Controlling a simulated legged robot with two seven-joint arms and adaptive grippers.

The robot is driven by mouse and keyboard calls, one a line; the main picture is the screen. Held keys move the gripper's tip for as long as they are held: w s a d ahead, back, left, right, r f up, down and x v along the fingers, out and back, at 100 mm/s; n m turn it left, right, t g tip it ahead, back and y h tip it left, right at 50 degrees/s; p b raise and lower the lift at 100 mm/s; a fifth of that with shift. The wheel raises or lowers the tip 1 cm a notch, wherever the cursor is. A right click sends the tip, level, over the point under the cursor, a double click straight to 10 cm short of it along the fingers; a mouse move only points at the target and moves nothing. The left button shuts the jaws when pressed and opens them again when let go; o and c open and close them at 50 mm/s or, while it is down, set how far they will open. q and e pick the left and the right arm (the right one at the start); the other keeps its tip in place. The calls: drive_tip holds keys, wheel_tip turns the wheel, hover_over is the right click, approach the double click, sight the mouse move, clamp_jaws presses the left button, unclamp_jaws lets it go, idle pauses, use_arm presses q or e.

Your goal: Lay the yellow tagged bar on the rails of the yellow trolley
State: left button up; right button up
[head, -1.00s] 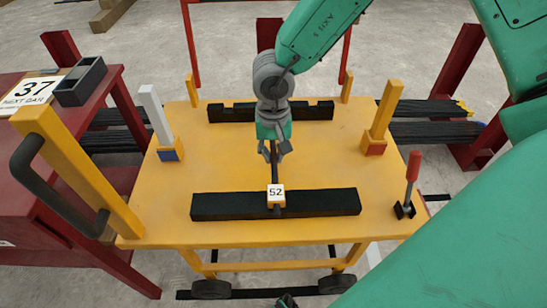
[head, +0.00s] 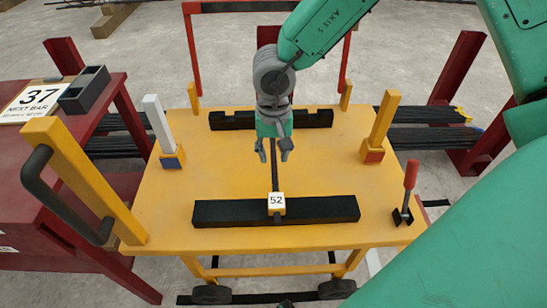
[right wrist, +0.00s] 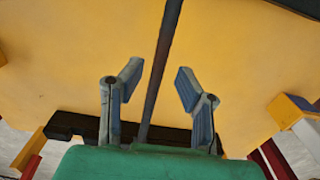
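The yellow tagged bar, a thin dark rod (head: 274,180) with a yellow tag (head: 277,203) reading 52, lies on the black front rail (head: 225,213) of the yellow trolley (head: 185,205). It runs back toward the notched rear rail (head: 232,120); its far end is hidden behind my right arm. My right gripper (head: 274,153) is open above the bar. In the right wrist view, the bar (right wrist: 160,70) passes between the spread fingers of the gripper (right wrist: 155,85) with gaps on both sides. My left gripper is not clearly in view.
Yellow posts (head: 380,125) and a white post (head: 158,125) stand on the trolley. A red-handled clamp (head: 408,190) is at its right edge. A red table (head: 50,160) at left bears a sign (head: 35,100) reading 37. Dark bar bundles (head: 425,137) lie behind at the right.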

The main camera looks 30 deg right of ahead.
wheel_tip(320, 180, up, 9)
drive_tip(key=p, duration=0.3)
idle(0.4)
